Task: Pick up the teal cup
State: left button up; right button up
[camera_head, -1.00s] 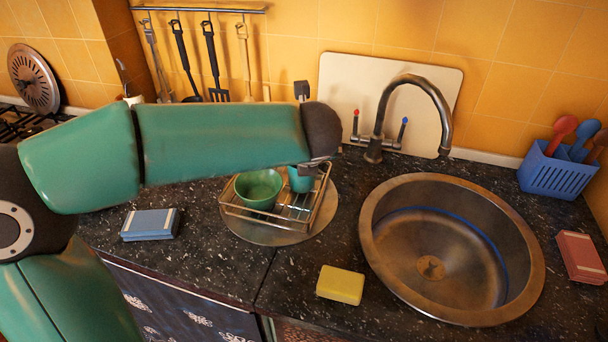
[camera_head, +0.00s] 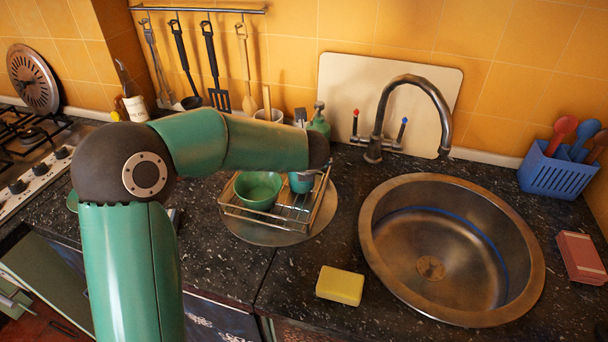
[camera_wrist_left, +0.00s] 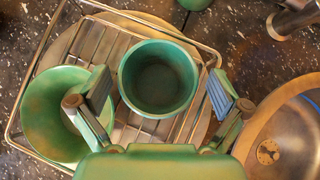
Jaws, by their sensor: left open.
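The teal cup (camera_head: 300,183) stands in the wire dish rack (camera_head: 232,212), beside the green bowl (camera_head: 258,189). In the left wrist view the cup (camera_wrist_left: 158,78) is seen from above, upright and empty. My left gripper (camera_wrist_left: 160,94) is open above the rack, with one finger on each side of the cup; a gap shows between the cup and each finger. How far the fingertips reach down beside the cup is hard to tell. In the head view my forearm hides most of that gripper. My right gripper is in neither view.
The metal sink (camera_head: 370,235) and tap (camera_head: 376,145) are right of the rack. A green soap bottle (camera_head: 319,124) stands behind the cup. A yellow sponge (camera_head: 340,285) lies in front. The counter left of the sponge is clear.

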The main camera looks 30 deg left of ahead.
pick_arm(q)
jog(key=shift+w+a+f, duration=0.2)
jog(key=shift+a+f, duration=0.05)
jog(key=shift+f, duration=0.05)
jog(key=shift+c, duration=0.2)
jog(key=c, duration=1.4)
jog(key=shift+o, duration=0.2)
jog(key=shift+r, duration=0.15)
